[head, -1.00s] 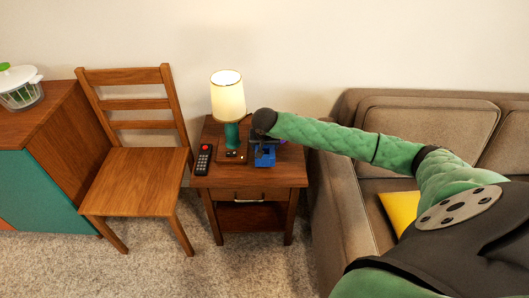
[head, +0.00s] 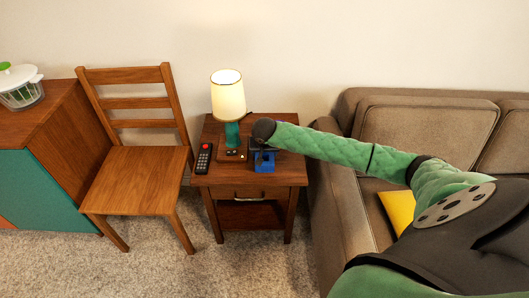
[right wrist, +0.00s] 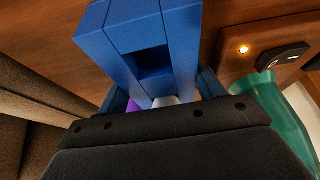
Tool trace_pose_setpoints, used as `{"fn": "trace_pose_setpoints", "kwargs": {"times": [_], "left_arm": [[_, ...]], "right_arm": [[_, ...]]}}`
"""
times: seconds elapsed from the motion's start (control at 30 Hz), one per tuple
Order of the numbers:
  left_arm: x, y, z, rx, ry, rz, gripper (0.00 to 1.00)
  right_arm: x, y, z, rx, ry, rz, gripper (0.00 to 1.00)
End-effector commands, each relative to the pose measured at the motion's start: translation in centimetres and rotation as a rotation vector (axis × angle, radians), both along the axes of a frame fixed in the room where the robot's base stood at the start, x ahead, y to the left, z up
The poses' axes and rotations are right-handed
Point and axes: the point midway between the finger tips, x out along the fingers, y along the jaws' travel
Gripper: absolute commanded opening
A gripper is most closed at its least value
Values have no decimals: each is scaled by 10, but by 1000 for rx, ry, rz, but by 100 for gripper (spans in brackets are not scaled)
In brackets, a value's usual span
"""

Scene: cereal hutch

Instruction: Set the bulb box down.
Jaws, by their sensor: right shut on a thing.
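My right gripper (head: 264,161) is over the front right part of the small wooden side table (head: 230,180), close to its top. Its blue fingers fill the upper middle of the right wrist view (right wrist: 165,45) and are shut on the bulb box. The fingers and my wrist hide most of the box. Only a small purple patch, seemingly of the bulb box (right wrist: 133,105), shows between the blue parts. I cannot tell whether the box touches the tabletop. My left gripper is out of view.
A lit lamp (head: 228,98) with a green base stands left of my gripper, and a black remote (head: 203,158) lies at the table's left edge. A wooden chair (head: 130,180) is to the left, a brown sofa (head: 335,220) to the right. The table's front strip is clear.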

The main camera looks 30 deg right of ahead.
Motion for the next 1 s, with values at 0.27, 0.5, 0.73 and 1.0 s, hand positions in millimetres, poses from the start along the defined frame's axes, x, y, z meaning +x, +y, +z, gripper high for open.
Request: {"fn": "trace_pose_setpoints", "kwargs": {"times": [0.27, 0.5, 0.73, 1.0], "left_arm": [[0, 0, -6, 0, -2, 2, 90], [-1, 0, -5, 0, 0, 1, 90], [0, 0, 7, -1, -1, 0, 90], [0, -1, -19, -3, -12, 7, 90]], "right_arm": [[0, 0, 0, 0, 0, 0, 90], [0, 0, 0, 0, 0, 0, 90], [-3, 2, 14, -1, -3, 1, 90], [-21, 13, 62, -1, -3, 3, 90]]}}
